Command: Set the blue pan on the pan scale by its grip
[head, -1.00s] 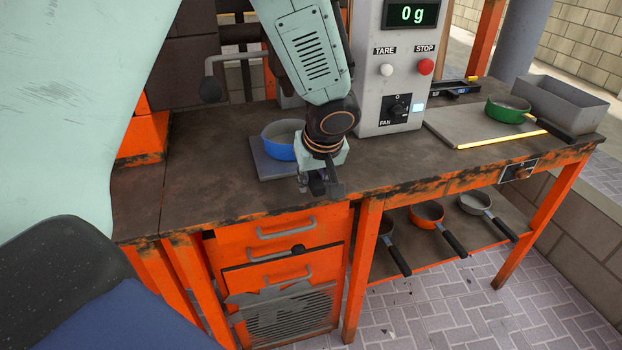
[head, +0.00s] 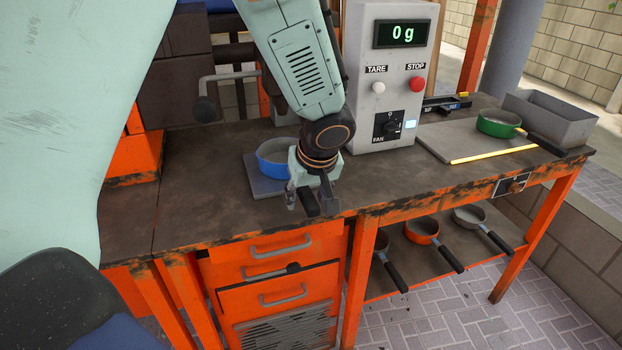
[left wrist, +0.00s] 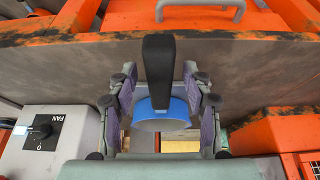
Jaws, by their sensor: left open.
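The blue pan (head: 275,160) sits on a small grey pad (head: 263,184) on the workbench, partly hidden by my arm. Its black grip points to the bench's front edge. My left gripper (head: 313,200) is open, with its fingers on either side of the grip. In the left wrist view the black grip (left wrist: 158,60) runs between the open fingers, and the blue bowl (left wrist: 162,115) shows behind it. The grey console (head: 388,85) reads 0 g on its display. To its right lies a flat grey plate (head: 450,142) with a yellow front edge. My right gripper is not in view.
A green pan (head: 500,123) rests at the plate's right end, before a grey bin (head: 550,115). An orange pan (head: 421,230) and other pans lie on the lower shelf. The bench top left of the blue pan (head: 205,175) is clear.

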